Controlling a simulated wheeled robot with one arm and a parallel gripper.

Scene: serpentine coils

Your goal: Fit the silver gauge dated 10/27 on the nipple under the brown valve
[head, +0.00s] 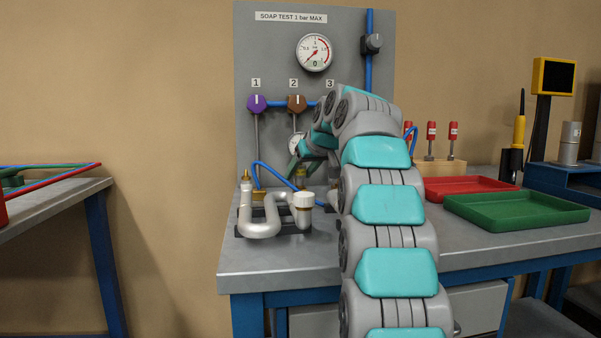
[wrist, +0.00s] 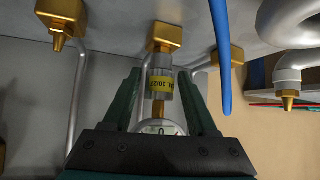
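The brown valve (head: 297,103) is under label 2 on the grey panel, with a thin pipe running down from it. My gripper (wrist: 160,75) has its dark green fingers on either side of the silver gauge (wrist: 161,88), whose yellow label reads 10/27. The gauge's white dial (wrist: 160,127) is near my palm, and its silver collar points at a brass block (wrist: 165,36). The collar's end overlaps the block's nipple in the wrist view; I cannot tell whether it is seated. In the head view a white dial (head: 296,143) shows below the brown valve, beside my gripper.
A purple valve (head: 257,103) is to the left. Brass blocks (wrist: 60,14) (wrist: 223,58) flank the middle one. A blue hose (wrist: 221,55) hangs close to the right. A silver coil (head: 262,218) stands on the bench; red (head: 470,183) and green (head: 515,221) trays are right.

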